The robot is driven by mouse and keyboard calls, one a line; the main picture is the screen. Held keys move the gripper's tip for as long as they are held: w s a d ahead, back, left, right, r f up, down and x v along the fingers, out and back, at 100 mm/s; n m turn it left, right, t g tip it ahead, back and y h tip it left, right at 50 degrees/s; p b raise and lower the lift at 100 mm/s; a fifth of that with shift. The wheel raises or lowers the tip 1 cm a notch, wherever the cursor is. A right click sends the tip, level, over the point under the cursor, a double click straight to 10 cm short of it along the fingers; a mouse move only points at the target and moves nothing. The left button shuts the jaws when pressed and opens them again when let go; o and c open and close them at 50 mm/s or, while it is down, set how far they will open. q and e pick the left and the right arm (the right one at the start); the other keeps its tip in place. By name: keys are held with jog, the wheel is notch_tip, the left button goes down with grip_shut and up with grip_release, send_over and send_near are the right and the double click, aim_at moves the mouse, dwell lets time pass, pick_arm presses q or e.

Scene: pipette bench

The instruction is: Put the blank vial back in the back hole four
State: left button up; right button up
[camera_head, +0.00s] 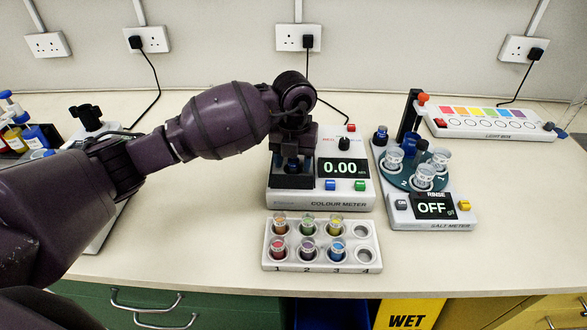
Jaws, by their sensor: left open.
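The white rack (270,265) has two rows of holes, numbered 1 to 4 along the front. Its back row holds orange (279,223), green (307,224) and yellow (335,225) vials. Its front row holds red (278,248), purple (307,249) and blue (337,250) vials. Back hole four (361,230) and front hole four (366,252) are empty. My left gripper (293,172) is open and points down over the left part of the colour meter (285,200), which reads 0.00. I cannot make out the blank vial; the gripper hides the meter's left part. My right gripper is not in view.
A light box (490,125) lies at the back right. Coloured bottles (25,130) stand far left. Bench (190,240) left of the rack is clear.

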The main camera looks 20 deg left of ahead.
pick_arm(q)
jog(key=shift+f, duration=0.15)
grip_shut()
